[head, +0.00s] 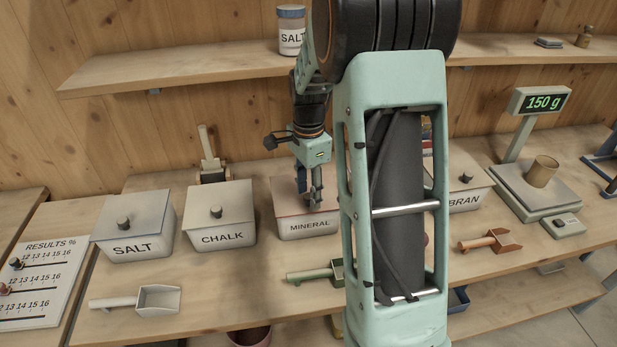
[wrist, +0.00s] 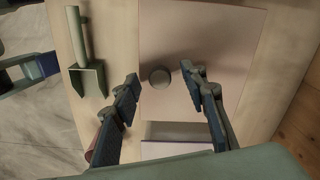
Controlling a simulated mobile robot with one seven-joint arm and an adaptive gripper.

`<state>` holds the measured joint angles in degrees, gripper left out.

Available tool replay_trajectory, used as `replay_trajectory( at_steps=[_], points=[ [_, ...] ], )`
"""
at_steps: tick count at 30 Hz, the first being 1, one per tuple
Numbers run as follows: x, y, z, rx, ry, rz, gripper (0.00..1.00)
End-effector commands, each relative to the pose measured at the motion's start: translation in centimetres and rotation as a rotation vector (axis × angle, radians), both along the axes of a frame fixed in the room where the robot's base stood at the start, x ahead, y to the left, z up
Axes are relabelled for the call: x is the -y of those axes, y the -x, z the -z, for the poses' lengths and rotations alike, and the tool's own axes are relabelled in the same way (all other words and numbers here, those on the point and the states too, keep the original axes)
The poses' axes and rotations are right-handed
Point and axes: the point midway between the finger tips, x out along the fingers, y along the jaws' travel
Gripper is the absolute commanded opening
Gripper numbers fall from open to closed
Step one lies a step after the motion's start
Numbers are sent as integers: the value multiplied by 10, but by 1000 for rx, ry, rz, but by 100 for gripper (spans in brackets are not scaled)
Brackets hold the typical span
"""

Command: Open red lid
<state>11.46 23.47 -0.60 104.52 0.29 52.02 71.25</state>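The lid with a dull reddish tint covers the MINERAL box (head: 308,225) in the head view, partly behind my arm. In the wrist view this lid (wrist: 205,35) is a pale pinkish square, lying flat, with a round dark knob (wrist: 159,77). My gripper (head: 312,197) points down over the lid in the head view. In the wrist view my gripper (wrist: 160,76) is open, its fingertips on either side of the knob with gaps showing. I cannot tell how far the fingertips are above the lid.
The CHALK box (head: 216,214) and SALT box (head: 133,223) stand to the left, the BRAN box (head: 468,180) to the right. A green scoop (head: 312,274) lies in front of the MINERAL box. Another box (wrist: 180,132) adjoins it in the wrist view. A shelf (head: 190,66) runs above.

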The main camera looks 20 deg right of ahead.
Motion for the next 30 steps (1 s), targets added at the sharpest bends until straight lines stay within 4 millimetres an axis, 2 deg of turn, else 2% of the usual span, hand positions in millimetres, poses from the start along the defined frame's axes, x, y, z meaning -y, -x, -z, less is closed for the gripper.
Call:
replay_trajectory(
  at_steps=[4, 13, 23, 30],
  points=[
    [0, 0, 9, 0, 0, 0, 40],
    [0, 0, 10, 1, 0, 1, 39],
    [0, 0, 10, 1, 0, 1, 2],
    [0, -1, 7, -9, -2, 1, 0]
  ],
)
